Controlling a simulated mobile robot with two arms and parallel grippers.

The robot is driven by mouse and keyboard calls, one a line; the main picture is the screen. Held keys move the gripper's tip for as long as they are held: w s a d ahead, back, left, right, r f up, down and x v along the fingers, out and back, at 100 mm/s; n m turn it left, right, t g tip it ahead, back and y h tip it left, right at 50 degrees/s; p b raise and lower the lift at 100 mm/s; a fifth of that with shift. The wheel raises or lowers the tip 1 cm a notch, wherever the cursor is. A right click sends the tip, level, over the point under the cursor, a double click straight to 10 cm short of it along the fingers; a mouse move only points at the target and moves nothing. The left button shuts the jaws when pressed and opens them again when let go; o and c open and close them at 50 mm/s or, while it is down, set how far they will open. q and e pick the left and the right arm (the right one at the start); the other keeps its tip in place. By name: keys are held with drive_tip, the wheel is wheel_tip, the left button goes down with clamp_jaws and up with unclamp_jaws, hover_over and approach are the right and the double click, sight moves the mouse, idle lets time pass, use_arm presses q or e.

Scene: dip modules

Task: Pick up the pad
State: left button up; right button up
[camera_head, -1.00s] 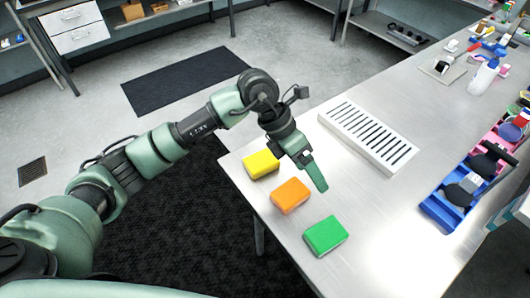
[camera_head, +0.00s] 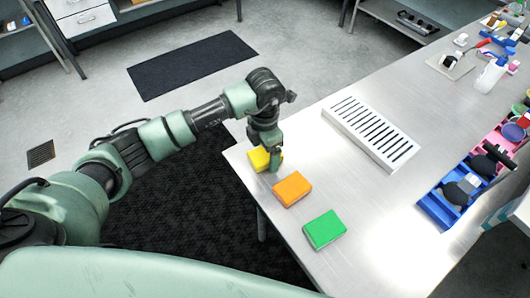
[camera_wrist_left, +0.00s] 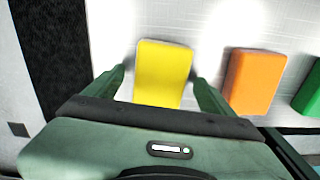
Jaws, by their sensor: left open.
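Three pads lie in a row near the left edge of the metal table. The yellow pad (camera_head: 259,158) is farthest back, the orange pad (camera_head: 292,189) is in the middle, and the green pad (camera_head: 324,230) is nearest. My left gripper (camera_head: 274,168) is at the yellow pad and hides part of it. In the left wrist view the yellow pad (camera_wrist_left: 162,73) lies between the two open fingers, and the gripper (camera_wrist_left: 160,80) is not closed on it. The orange pad (camera_wrist_left: 254,80) is just right of the right finger. The green pad (camera_wrist_left: 310,92) is cut off at the picture's edge.
A white slotted rack (camera_head: 371,132) lies behind the pads on the table (camera_head: 390,225). Blue and pink bins (camera_head: 437,211) with tools stand along the right side. The table between the pads and the bins is clear.

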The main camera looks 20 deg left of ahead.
use_arm(q)
drive_tip(key=c, duration=1.4)
drive_tip(key=shift+r, duration=0.1)
drive_tip(key=shift+c, duration=0.2)
drive_tip(key=shift+w+r+b, duration=0.1)
drive_tip(key=shift+r+b, duration=0.2)
drive_tip(key=shift+r, duration=0.35)
wheel_tip(320, 180, up, 11)
drive_tip(key=b, duration=0.3)
wheel_tip(320, 180, up, 8)
drive_tip(key=f, duration=0.1)
hover_over(265, 153)
drive_tip(key=shift+r, duration=0.25)
